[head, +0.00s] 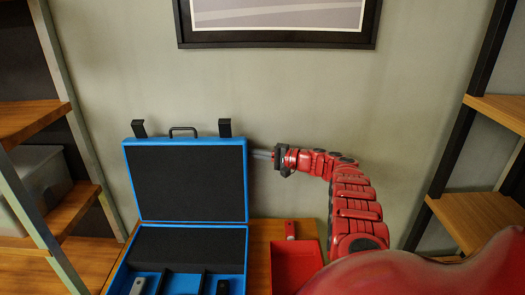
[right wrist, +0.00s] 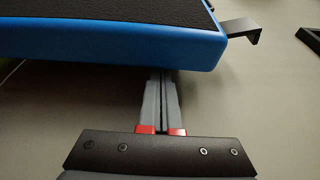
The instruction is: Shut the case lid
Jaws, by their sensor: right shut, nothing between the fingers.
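The blue case stands open on the wooden table, its lid (head: 190,182) upright with black foam inside. The lid has two black latches and a black handle (head: 183,130) along its top edge. The case base (head: 188,243) holds black foam and a few tools at the front. My right gripper (head: 254,154) is shut and empty at the lid's upper right edge, its fingertips partly behind the lid. In the right wrist view the fingers (right wrist: 158,100) reach under the blue lid edge (right wrist: 110,48); I cannot tell whether they touch it. My left gripper is not in view.
Wooden shelves stand at left (head: 60,215) and right (head: 480,215). A framed picture (head: 278,38) hangs on the wall behind.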

